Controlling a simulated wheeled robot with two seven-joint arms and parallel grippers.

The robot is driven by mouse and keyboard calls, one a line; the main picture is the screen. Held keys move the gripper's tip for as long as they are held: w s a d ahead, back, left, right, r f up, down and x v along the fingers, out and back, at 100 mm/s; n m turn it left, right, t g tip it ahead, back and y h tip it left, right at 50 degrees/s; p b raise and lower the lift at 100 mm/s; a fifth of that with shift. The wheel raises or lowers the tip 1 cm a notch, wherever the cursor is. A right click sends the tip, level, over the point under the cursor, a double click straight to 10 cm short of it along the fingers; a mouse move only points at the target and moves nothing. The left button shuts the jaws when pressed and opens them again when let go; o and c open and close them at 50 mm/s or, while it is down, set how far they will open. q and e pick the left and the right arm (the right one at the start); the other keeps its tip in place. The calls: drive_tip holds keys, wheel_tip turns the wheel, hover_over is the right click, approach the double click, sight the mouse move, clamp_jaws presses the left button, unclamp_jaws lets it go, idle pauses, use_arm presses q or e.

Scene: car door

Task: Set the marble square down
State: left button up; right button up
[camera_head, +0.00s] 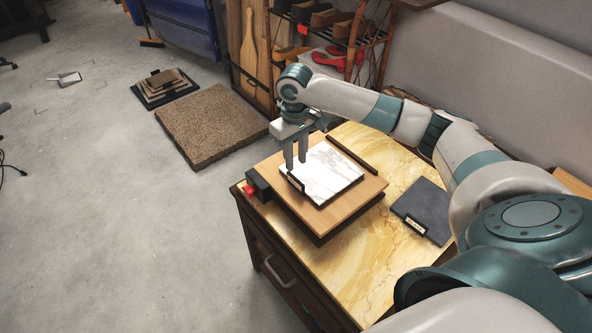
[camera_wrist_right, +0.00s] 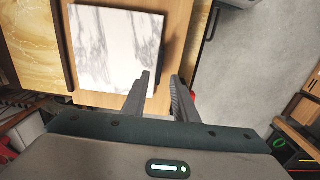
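The marble square (camera_head: 325,177), white with grey veins and a dark edge bearing a small label, lies flat on the light wooden board (camera_head: 365,195) on the cabinet top. It also shows in the right wrist view (camera_wrist_right: 110,45). My right gripper (camera_head: 296,165) points down at the square's left edge in the head view. In the wrist view its fingers (camera_wrist_right: 162,76) are apart with a clear gap, one overlapping the square's edge, the other outside it. I see no grip on the square; whether a finger touches it cannot be told. My left gripper is out of view.
A dark slate square (camera_head: 424,208) with a label lies on the yellow marble-patterned cabinet top (camera_head: 360,260), right of the board. A black rod (camera_head: 352,155) lies along the board's far edge. A small black block with a red part (camera_head: 257,185) stands at the left corner.

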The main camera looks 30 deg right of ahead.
drive_tip(key=shift+r+b, duration=0.3)
drive_tip(key=shift+r, duration=2)
drive_tip(key=shift+a+f, duration=0.1)
